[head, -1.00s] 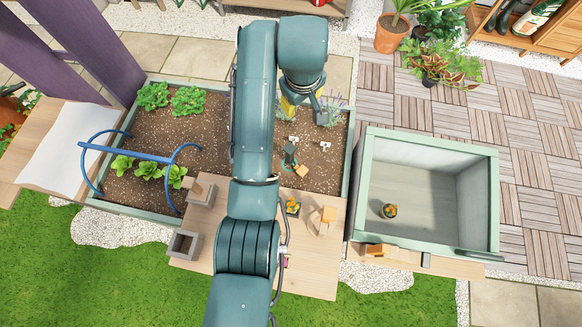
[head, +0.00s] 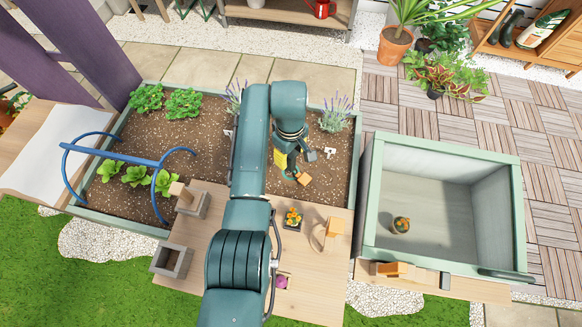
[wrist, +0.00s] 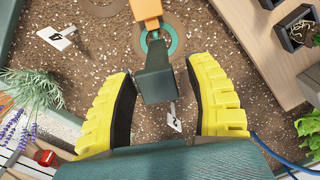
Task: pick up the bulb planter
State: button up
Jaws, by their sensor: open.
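A tool with a dark green body and an orange top, seemingly the bulb planter (head: 303,178), is at the right part of the soil bed. In the wrist view its dark body (wrist: 154,78) lies between the two yellow fingers of my gripper (wrist: 163,68), with a gap visible to each side. Its orange part (wrist: 147,12) reaches to the top edge. My gripper (head: 290,163) is open, right by the tool in the head view. My arm and fingers partly hide the tool there.
White plant labels (wrist: 57,37) and lavender (head: 336,113) are near my gripper. A wooden worktop (head: 230,230) with a small potted flower (head: 293,218) borders the bed in front. A blue hoop frame (head: 120,157) stands left. A green-rimmed crate (head: 450,150) is right.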

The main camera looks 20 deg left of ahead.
aim_at(291, 168)
notch_tip(291, 168, down, 3)
jog(key=shift+f, duration=0.1)
jog(key=shift+w, duration=0.1)
grip_shut()
